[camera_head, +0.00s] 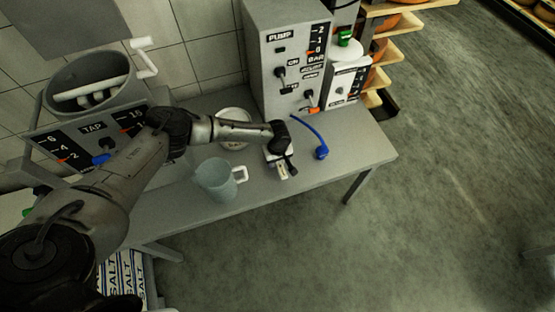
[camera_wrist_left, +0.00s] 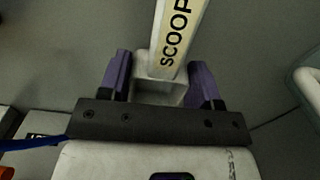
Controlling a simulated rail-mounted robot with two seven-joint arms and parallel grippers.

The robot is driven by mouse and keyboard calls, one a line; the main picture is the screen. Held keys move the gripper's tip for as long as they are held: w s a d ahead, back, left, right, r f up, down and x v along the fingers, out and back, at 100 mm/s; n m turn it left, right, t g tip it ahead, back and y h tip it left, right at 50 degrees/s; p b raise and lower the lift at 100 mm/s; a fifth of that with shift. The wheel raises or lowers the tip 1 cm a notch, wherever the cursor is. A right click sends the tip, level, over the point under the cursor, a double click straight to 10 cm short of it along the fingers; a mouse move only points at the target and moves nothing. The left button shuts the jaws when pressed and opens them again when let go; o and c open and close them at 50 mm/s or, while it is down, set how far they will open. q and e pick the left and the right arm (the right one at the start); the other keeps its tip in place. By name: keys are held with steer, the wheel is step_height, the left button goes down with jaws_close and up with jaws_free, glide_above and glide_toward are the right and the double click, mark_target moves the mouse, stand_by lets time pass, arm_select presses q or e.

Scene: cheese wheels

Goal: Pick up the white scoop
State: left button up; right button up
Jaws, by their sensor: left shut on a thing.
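The white scoop (camera_wrist_left: 178,38), marked SCOOP on its handle, runs up from between the two purple fingers of my left gripper (camera_wrist_left: 160,85) in the left wrist view. The gripper is shut on the handle. In the head view my left gripper (camera_head: 284,173) points down at the table in front of the pump box, with a small pale part of the scoop showing at its tip. Most of the scoop is hidden there, and I cannot tell whether it touches the table. My right gripper is not in view.
A pale blue-grey jug (camera_head: 214,180) stands left of the gripper, near the table's front edge. A white round bowl (camera_head: 233,116) is behind the arm. A blue hose (camera_head: 309,130) lies to the right. The grey pump box (camera_head: 262,80) stands behind. The table's right end (camera_head: 365,150) is clear.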

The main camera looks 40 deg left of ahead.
arm_select(q)
step_height(320, 180, up, 4)
steer(key=p, duration=0.4)
steer(key=w+d+r+p, duration=0.2)
steer(key=d+r+p, duration=0.4)
steer(key=d, duration=0.5)
steer(key=shift+d+r+p, duration=0.2)
steer(key=shift+d+p, duration=0.05)
steer(key=shift+p, duration=1.1)
